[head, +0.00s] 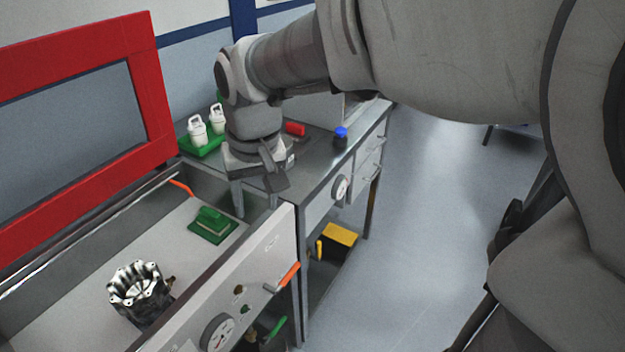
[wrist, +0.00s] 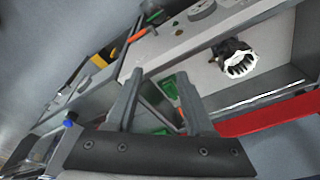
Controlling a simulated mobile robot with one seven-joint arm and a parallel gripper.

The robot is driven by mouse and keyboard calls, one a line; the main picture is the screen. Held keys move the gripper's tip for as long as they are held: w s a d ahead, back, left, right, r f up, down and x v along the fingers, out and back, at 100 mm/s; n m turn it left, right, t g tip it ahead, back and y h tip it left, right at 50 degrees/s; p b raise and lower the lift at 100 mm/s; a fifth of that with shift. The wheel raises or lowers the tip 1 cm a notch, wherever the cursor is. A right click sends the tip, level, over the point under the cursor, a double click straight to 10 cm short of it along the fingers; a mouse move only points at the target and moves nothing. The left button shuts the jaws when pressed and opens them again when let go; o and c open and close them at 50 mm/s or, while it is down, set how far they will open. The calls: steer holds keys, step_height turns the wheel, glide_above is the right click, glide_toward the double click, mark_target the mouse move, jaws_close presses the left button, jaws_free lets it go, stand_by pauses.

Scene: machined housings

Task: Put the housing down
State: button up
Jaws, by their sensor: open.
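The housing (head: 140,290) is a black and silver ribbed part with a ring of lobes around its open top. It stands upright on the pale floor of a grey-walled basin (head: 75,312) at the lower left of the head view. In the wrist view the housing (wrist: 236,60) shows at the upper right, apart from my fingers. My gripper (head: 256,205) is open and empty, fingers pointing down near the basin's right end, well away from the housing. Its two fingers also show in the wrist view (wrist: 158,82).
A green block (head: 212,224) lies in the basin near my gripper. A red frame (head: 158,90) rises along the back. The bench behind holds a green tray (head: 203,146) with white containers, a red item (head: 295,129) and a blue-capped bottle (head: 341,138).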

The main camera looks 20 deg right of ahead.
steer(key=s+d+r+t, duration=0.2)
steer(key=s+d, duration=0.6)
steer(key=s, duration=0.4)
steer(key=shift+s+r+m+t+h, duration=0.3)
steer(key=shift+r+t, duration=0.05)
steer(key=shift+t, duration=0.35)
